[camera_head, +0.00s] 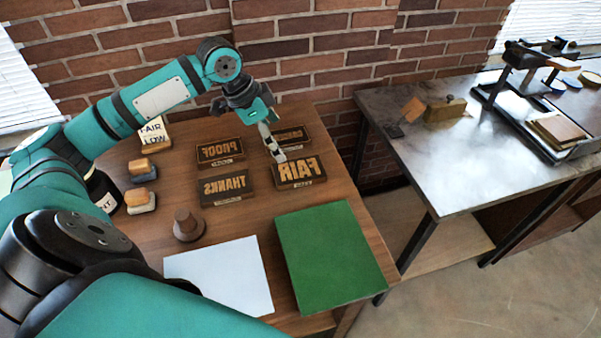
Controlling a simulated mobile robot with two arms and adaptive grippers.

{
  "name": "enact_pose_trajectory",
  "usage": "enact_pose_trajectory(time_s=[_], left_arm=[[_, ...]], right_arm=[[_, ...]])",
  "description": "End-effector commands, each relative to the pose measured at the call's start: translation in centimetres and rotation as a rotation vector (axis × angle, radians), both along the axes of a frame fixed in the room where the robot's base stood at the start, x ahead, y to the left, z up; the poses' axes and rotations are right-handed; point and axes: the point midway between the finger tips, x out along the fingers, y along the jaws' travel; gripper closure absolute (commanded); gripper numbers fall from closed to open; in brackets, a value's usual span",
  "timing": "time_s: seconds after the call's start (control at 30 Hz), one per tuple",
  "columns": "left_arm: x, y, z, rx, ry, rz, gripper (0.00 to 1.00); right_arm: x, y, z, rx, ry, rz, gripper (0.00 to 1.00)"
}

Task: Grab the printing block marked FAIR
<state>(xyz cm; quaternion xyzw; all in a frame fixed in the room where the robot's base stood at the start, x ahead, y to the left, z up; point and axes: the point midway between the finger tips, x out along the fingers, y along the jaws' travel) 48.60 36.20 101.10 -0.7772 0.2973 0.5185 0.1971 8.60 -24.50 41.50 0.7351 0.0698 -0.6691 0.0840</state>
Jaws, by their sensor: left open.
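The FAIR printing block (301,174) is a dark block with raised tan letters. It lies on the wooden table, at the front right of a group of similar blocks. My left gripper (276,153) is open and points down at the block's back left edge. Its fingertips are close to the block; I cannot tell whether they touch it. The THANKS block (225,188) lies to its left, the PROOF block (219,153) to the back left. Another lettered block (291,136) lies behind it, partly covered by my gripper. My right gripper is not in view.
A green board (330,255) and a white sheet (222,277) lie in front. A brown knobbed tool (187,224) and wood-topped stamps (140,198) stand left, near a sign (153,134). A grey table (440,170) with a press stands right, across a gap.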

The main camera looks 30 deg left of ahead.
Motion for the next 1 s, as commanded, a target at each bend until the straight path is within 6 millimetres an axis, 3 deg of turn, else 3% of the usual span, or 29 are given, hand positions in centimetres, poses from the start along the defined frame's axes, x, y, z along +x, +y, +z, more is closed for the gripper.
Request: enact_pose_trajectory(time_s=[0.13, 0.3, 0.6, 0.83, 1.0], left_arm=[[0.9, -1.1, -3.1, -0.004, 0.003, -0.003, 0.0], [1.9, -1.8, -5.8, -0.002, 0.001, -0.002, 0.0], [2.6, -2.4, -8.0, -0.001, 0.0, -0.004, 0.0], [3.7, -3.3, -11.1, -0.001, 0.0, -0.004, 0.0], [3.9, -3.5, -11.9, 0.003, -0.001, -0.004, 0.0]], right_arm=[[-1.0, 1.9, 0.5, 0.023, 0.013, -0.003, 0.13], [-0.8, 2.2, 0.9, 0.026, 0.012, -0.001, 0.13], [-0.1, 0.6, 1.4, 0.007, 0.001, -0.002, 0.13], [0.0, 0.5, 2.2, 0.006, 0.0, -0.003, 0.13], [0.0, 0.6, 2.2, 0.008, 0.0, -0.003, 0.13]])
